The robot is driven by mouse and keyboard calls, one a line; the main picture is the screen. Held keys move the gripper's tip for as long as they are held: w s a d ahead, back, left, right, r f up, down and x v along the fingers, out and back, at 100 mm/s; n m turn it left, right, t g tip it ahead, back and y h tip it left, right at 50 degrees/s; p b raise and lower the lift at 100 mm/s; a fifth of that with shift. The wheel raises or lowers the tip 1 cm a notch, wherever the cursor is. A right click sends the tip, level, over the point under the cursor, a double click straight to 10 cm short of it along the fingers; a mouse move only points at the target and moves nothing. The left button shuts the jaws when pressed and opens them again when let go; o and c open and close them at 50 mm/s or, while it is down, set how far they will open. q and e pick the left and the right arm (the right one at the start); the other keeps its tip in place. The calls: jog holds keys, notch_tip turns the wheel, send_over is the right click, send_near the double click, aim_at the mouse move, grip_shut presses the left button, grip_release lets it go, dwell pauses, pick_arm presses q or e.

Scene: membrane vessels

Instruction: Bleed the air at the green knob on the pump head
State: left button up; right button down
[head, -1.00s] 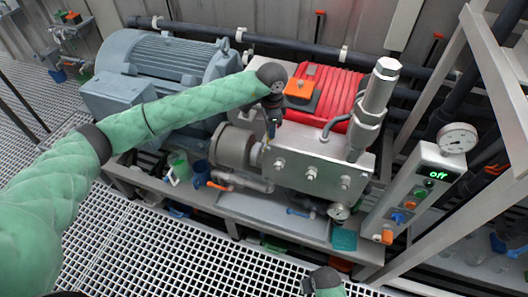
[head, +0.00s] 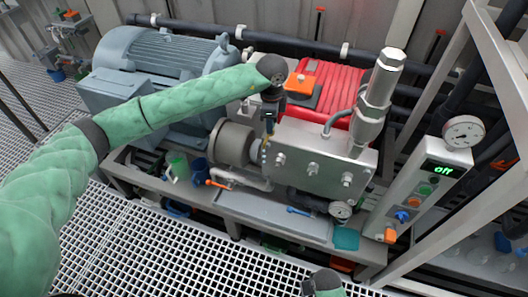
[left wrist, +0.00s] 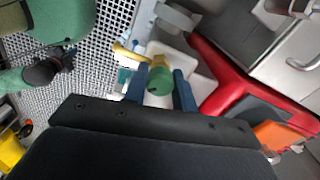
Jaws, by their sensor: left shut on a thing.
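The pump head (head: 322,158) is a silver block with several bolts on its front, right of the motor. My left gripper (head: 268,125) points down at its left end. In the left wrist view the green knob (left wrist: 160,84) sits between the two blue fingers of this gripper (left wrist: 162,92), which is shut on it. The head view does not show the knob, as my gripper and arm cover that spot.
The control post (head: 422,192) on the right reads "off". A red ribbed cover (head: 338,92) lies behind the pump head, the grey motor (head: 165,80) to its left. An orange-handled valve (head: 216,184) and a blue-handled valve (head: 299,212) sit low in front. White grating floor (head: 150,250) is clear.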

pick_arm(q)
jog(key=shift+m, duration=0.4)
jog(key=shift+f+m+b, duration=0.25)
jog(key=shift+m+b, duration=0.45)
jog(key=shift+b, duration=0.35)
jog(key=shift+r+m+b, duration=0.1)
jog(key=shift+m+b, duration=0.6)
jog(key=shift+m, duration=0.3)
jog(key=shift+r+m, duration=0.15)
jog(key=shift+m, duration=0.25)
jog(key=m+b, duration=0.3)
jog(key=shift+f+b, duration=0.2)
jog(key=shift+b, duration=0.1)
jog(key=shift+r+m+b, duration=0.15)
jog(key=shift+m+b, duration=0.15)
jog(key=shift+m, duration=0.3)
jog(key=o, duration=1)
jog(key=shift+c, duration=0.2)
jog(key=shift+r, duration=0.1)
